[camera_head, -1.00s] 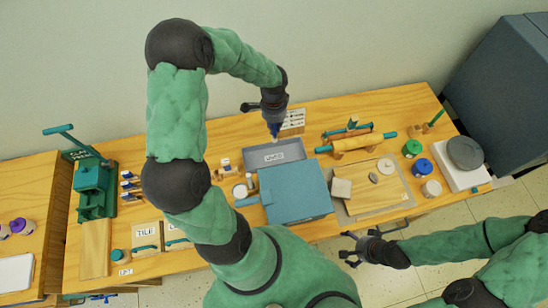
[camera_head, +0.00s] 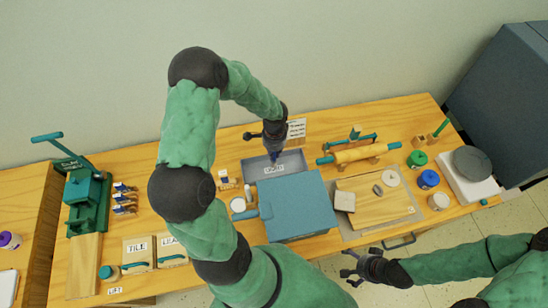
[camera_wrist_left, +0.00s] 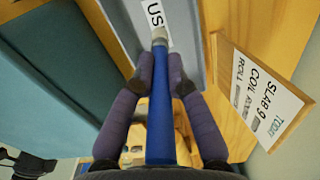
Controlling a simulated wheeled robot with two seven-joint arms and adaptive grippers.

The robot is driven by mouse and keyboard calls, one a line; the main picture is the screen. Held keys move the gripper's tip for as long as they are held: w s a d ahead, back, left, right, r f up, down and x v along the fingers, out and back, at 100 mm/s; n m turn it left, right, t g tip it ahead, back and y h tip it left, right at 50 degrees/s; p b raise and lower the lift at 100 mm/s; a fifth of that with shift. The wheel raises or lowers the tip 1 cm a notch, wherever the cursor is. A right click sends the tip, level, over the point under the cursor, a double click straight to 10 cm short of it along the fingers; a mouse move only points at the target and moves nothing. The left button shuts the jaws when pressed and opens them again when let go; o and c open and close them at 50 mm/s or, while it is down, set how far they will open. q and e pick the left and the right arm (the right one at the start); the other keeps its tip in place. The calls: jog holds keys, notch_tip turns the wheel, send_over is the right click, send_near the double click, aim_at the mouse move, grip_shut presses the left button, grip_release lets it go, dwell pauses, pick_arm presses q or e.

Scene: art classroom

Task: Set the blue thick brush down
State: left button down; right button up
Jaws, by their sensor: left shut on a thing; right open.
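My left gripper (camera_head: 274,150) is shut on the blue thick brush (camera_head: 276,159) over the grey tray (camera_head: 252,174). In the left wrist view the brush's blue handle (camera_wrist_left: 160,105) runs between my two dark fingers, its pale end pointing at the tray's label. The tray (camera_wrist_left: 193,45) lies beyond the fingertips. I cannot tell whether the brush touches the tray floor. My right gripper (camera_head: 352,268) is open and empty in front of the table's near edge.
A blue box (camera_head: 295,205) stands right in front of the tray. A label sign (camera_head: 297,130) is behind it, also seen at the right in the left wrist view (camera_wrist_left: 265,95). A rolling pin (camera_head: 358,153) and board (camera_head: 378,205) lie to the right.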

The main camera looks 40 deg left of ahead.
pick_arm(q)
jog(key=shift+f, duration=1.45)
jog(key=shift+f+b, duration=0.15)
jog(key=shift+b, duration=0.25)
jog(key=c, duration=1.2)
grip_release()
jog(key=shift+r, duration=0.2)
jog(key=shift+r+p, duration=0.35)
jog(key=shift+r, duration=0.05)
notch_tip(320, 180, up, 11)
jog(key=shift+d+r+p, duration=0.1)
jog(key=shift+r+p, duration=0.05)
jog(key=shift+p, duration=0.75)
